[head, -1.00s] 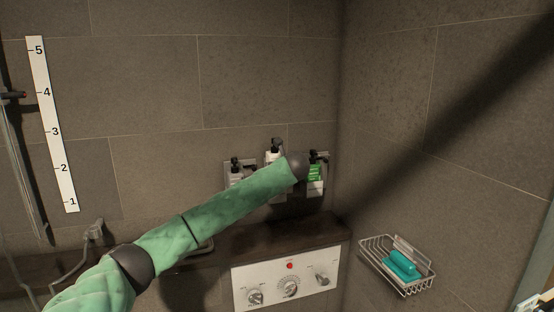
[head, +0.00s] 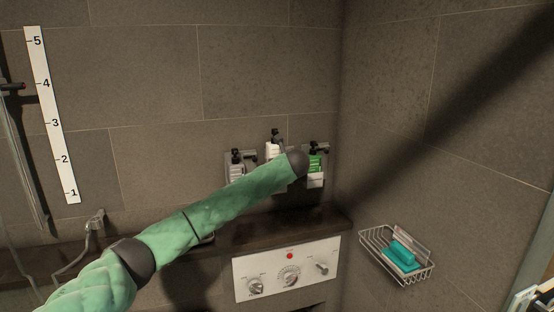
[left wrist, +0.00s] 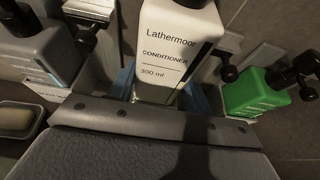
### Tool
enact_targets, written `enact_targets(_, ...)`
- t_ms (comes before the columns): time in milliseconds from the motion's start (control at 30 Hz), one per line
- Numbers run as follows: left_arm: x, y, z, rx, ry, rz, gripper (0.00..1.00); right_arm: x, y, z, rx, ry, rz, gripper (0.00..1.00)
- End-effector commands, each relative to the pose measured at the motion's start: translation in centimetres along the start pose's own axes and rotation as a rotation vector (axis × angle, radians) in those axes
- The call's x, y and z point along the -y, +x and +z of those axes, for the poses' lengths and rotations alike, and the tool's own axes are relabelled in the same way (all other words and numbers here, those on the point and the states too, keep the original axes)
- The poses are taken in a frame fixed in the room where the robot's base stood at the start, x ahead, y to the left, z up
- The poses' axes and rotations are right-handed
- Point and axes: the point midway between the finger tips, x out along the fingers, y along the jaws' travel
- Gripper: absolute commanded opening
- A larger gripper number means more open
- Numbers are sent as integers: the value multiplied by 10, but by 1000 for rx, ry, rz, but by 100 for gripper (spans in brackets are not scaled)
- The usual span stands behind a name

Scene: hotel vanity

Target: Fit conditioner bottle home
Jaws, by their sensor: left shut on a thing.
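The white conditioner bottle (left wrist: 175,45), labelled Lathermoor, is upright in front of the wall in the left wrist view. My left gripper (left wrist: 163,95) is shut on it, with blue fingers at its lower sides. In the head view the bottle's white top and dark pump (head: 275,146) show above my green left arm, which hides its lower part. The bottle is between two other dispensers, in line with the middle wall bracket. Whether it is seated in the bracket cannot be told. My right gripper is not in view.
A grey bottle (left wrist: 45,50) stands in a bracket on the left and a green bottle (left wrist: 255,92) in one on the right, both close by. Below are a dark ledge (head: 240,233) and a white control panel (head: 288,272). A wire soap basket (head: 372,247) hangs on the right wall.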

Motion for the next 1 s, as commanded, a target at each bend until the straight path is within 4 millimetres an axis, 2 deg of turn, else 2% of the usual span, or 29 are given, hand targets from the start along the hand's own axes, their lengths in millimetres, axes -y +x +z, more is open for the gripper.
enact_targets(33, -2, 7, -18, -19, 8, 8, 0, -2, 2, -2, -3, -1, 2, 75)
enact_targets(300, -2, 8, -20, -19, 8, 8, 0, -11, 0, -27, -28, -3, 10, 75)
enact_targets(433, -2, 9, -22, -18, 8, 8, 0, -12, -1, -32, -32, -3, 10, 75)
enact_targets(900, -2, 11, -26, -18, 8, 8, 0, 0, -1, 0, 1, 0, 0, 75)
enact_targets(1000, -2, 11, -27, -17, 8, 8, 0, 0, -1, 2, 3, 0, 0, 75)
